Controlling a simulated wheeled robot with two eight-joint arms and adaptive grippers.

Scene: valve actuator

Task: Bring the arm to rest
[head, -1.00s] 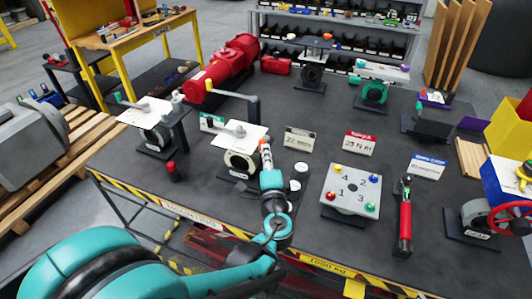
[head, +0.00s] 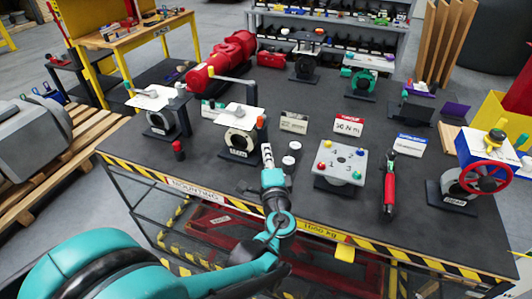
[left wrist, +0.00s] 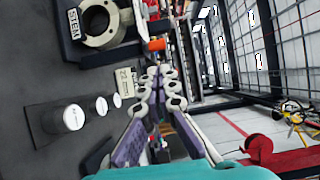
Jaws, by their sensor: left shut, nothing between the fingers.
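My left arm in teal comes in from the lower left in the head view. Its gripper (head: 267,155) is shut and empty, above the front part of the dark table (head: 225,185). In the left wrist view the gripper's pale fingers (left wrist: 160,88) lie close together with nothing between them. An orange-topped peg (head: 261,130) stands just beyond the fingertips and also shows in the left wrist view (left wrist: 156,45). I cannot tell whether they touch. My right gripper is not in view.
Left of the gripper stands a valve with a white plate (head: 240,118). White cylinders (head: 289,162) stand close on its right, then a numbered plate (head: 341,163) and a red-handled tool (head: 389,190). A valve with a red handwheel (head: 486,178) stands at the right. The table's striped front edge (head: 290,222) is below.

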